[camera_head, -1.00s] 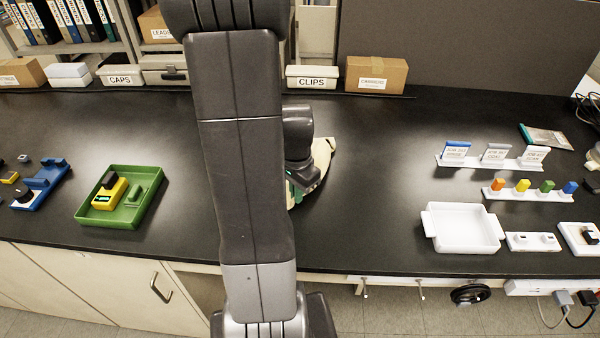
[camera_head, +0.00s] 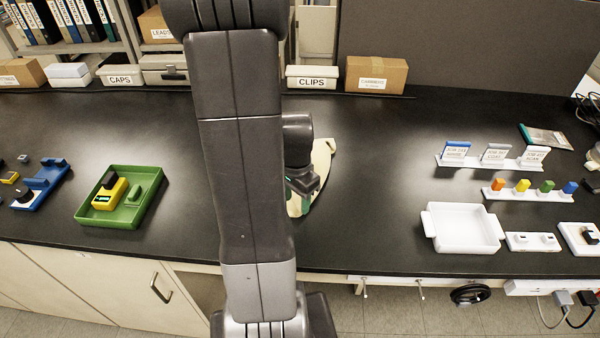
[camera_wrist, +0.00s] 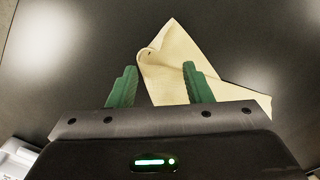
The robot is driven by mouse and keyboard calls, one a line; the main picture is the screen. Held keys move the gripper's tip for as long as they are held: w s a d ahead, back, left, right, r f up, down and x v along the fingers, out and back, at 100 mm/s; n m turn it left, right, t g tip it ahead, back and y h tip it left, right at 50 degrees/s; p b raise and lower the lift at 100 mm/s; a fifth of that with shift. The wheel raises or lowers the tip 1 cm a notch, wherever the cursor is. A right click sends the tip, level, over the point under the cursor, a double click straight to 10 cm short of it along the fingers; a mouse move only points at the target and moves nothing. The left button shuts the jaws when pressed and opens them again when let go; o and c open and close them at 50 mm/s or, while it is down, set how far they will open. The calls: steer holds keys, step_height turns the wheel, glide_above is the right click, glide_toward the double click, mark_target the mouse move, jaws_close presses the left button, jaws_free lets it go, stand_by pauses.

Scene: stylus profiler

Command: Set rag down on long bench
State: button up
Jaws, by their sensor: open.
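The rag (camera_wrist: 170,62) is a cream cloth lying on the dark top of the long bench (camera_head: 385,150). In the head view the rag (camera_head: 322,165) shows to the right of my arm, which hides part of it. My gripper (camera_wrist: 158,75) is open, with its two green fingers apart. In the wrist view the rag spreads beyond and between the fingers, with a folded edge near its left corner. The right finger overlaps the cloth in the picture. I cannot tell whether either finger touches it.
A green tray (camera_head: 90,220) with a yellow device stands left. A white tray (camera_head: 462,247), a rack of coloured pegs (camera_head: 530,194) and label holders (camera_head: 490,162) stand right. Boxes line the back edge. The bench between the rag and white tray is clear.

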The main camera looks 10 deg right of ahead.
steer(key=s+a+r+p, duration=0.1)
steer(key=s+r+p, duration=0.3)
steer(key=r, duration=0.6)
steer(key=shift+p, duration=0.75)
steer(key=c, duration=0.5)
steer(key=shift+w+d+f, duration=0.1)
steer(key=shift+w+d, duration=0.05)
steer(key=shift+w, duration=0.25)
steer(key=c, duration=0.4)
steer(key=w+d, duration=0.4)
steer(key=w, duration=0.3)
steer(key=w+d+f, duration=0.1)
steer(key=w+d, duration=0.3)
steer(key=w, duration=0.3)
steer(key=w+d, duration=0.4)
steer(key=w, duration=0.3)
steer(key=shift+d+f, duration=0.15)
steer(key=shift+f, duration=0.25)
jaws_close()
steer(key=shift+w+d+f, duration=0.1)
steer(key=shift+w+f, duration=0.05)
steer(key=shift+f, duration=0.6)
steer(key=shift+w+d+f, duration=0.1)
steer(key=shift+w+f, duration=0.05)
steer(key=shift+f, duration=0.55)
